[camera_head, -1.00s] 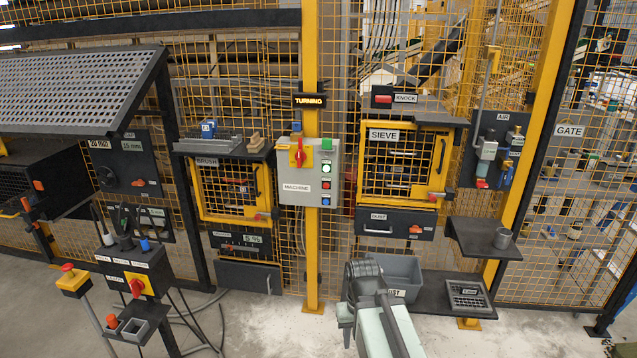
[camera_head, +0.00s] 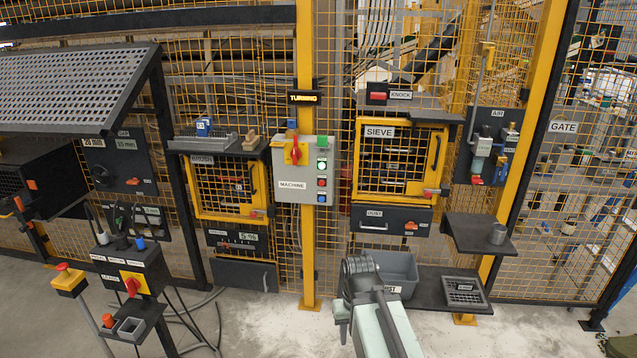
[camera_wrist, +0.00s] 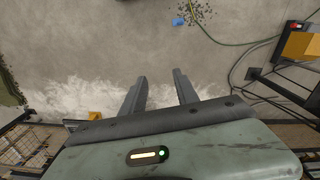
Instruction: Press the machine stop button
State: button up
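The grey machine control box (camera_head: 290,196), labelled MACHINE, is mounted on the yellow post in the head view. A red button (camera_head: 322,183) sits on its right side, below a lit green-white button (camera_head: 322,165) and above a blue one (camera_head: 322,198). Their small labels are too small to read. A red rotary switch on a yellow plate (camera_head: 296,151) is at the box's upper left. My gripper (camera_wrist: 160,90) is open and empty in the wrist view, its two fingers apart over bare floor. In the head view my arm is low, below and right of the box, not touching it.
A lit TURNING sign (camera_head: 303,98) is above the box. The SIEVE door (camera_head: 399,160) and a grey bin (camera_head: 396,268) are to the right. A pedestal with another red switch (camera_head: 132,287) stands at the left. Floor in front of the post is clear.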

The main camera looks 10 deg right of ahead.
jog(key=shift+c, duration=0.3)
grip_shut()
dwell(1.6)
